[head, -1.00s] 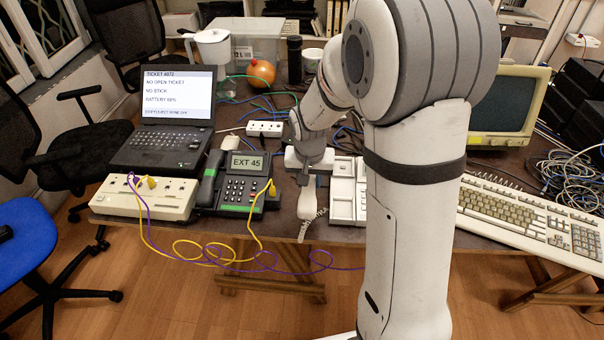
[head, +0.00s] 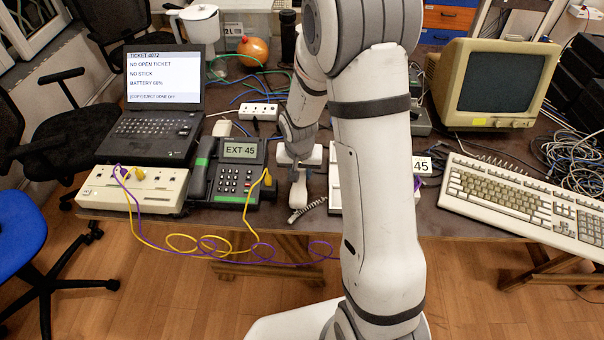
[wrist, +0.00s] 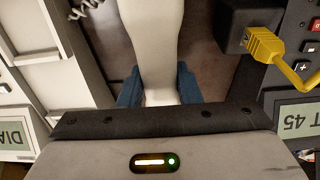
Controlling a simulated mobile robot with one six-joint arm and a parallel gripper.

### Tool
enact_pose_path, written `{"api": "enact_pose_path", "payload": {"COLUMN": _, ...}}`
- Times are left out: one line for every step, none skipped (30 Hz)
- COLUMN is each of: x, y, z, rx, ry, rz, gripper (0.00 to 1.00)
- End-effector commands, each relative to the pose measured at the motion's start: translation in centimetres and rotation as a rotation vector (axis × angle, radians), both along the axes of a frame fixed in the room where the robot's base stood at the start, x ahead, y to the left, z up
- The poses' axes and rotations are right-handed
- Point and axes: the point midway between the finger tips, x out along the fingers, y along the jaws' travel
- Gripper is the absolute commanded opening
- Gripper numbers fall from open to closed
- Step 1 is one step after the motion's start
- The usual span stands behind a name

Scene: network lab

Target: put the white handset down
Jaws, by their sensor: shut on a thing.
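The white handset (head: 298,193) is between the dark desk phone and the white phone, near the table's front edge. My gripper (head: 297,171) is shut on it from above. In the wrist view the handset (wrist: 152,40) runs between the two blue fingers of my gripper (wrist: 158,88), pointing away from the wrist. Its coiled cord (head: 312,206) leads right. The white phone base (head: 334,188) is mostly hidden behind my arm; its edge shows at left in the wrist view (wrist: 40,40). I cannot tell whether the handset touches the table.
The dark phone marked EXT 45 (head: 236,177) stands close on the left, with a yellow cable (head: 250,212) looping over the front edge. A beige switch box (head: 130,190) and laptop (head: 155,125) are farther left. A keyboard (head: 520,205) lies right. Bare tabletop between the phones is narrow.

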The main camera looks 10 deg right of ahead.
Motion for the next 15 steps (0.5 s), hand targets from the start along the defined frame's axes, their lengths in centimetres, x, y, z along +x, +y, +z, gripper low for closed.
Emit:
{"api": "enact_pose_path", "payload": {"x": -0.05, "y": -0.03, "z": -0.83, "rx": -0.001, "ry": 0.002, "rz": 0.001, "gripper": 0.04}}
{"api": "enact_pose_path", "payload": {"x": -0.04, "y": -0.03, "z": -1.08, "rx": 0.0, "ry": 0.002, "rz": 0.0, "gripper": 0.04}}
{"api": "enact_pose_path", "payload": {"x": -0.03, "y": -0.03, "z": -1.28, "rx": 0.0, "ry": 0.001, "rz": -0.001, "gripper": 0.04}}
{"api": "enact_pose_path", "payload": {"x": 0.0, "y": -0.03, "z": -1.31, "rx": 0.0, "ry": 0.0, "rz": -0.001, "gripper": 0.04}}
{"api": "enact_pose_path", "payload": {"x": 0.01, "y": -0.04, "z": -1.28, "rx": 0.001, "ry": -0.001, "rz": -0.001, "gripper": 0.04}}
{"api": "enact_pose_path", "payload": {"x": 0.02, "y": -0.04, "z": -1.23, "rx": 0.001, "ry": -0.001, "rz": -0.001, "gripper": 0.04}}
{"api": "enact_pose_path", "payload": {"x": 0.02, "y": -0.04, "z": -1.22, "rx": 0.001, "ry": -0.001, "rz": -0.001, "gripper": 0.04}}
{"api": "enact_pose_path", "payload": {"x": 0.02, "y": -0.05, "z": -1.22, "rx": 0.001, "ry": -0.001, "rz": -0.001, "gripper": 0.04}}
{"api": "enact_pose_path", "payload": {"x": 0.02, "y": -0.05, "z": -1.22, "rx": 0.001, "ry": -0.001, "rz": -0.001, "gripper": 0.04}}
{"api": "enact_pose_path", "payload": {"x": 0.02, "y": -0.06, "z": -1.28, "rx": 0.001, "ry": -0.001, "rz": -0.001, "gripper": 0.04}}
{"api": "enact_pose_path", "payload": {"x": 0.02, "y": -0.06, "z": -1.38, "rx": 0.001, "ry": -0.001, "rz": -0.002, "gripper": 0.04}}
{"api": "enact_pose_path", "payload": {"x": 0.02, "y": -0.06, "z": -1.54, "rx": 0.001, "ry": -0.001, "rz": -0.001, "gripper": 0.04}}
{"api": "enact_pose_path", "payload": {"x": 0.03, "y": -0.07, "z": -1.64, "rx": 0.001, "ry": -0.001, "rz": -0.001, "gripper": 0.04}}
{"api": "enact_pose_path", "payload": {"x": 0.01, "y": -0.07, "z": -1.48, "rx": 0.0, "ry": 0.0, "rz": -0.001, "gripper": 0.33}}
{"api": "enact_pose_path", "payload": {"x": 0.01, "y": -0.08, "z": -1.45, "rx": 0.0, "ry": 0.0, "rz": -0.002, "gripper": 0.36}}
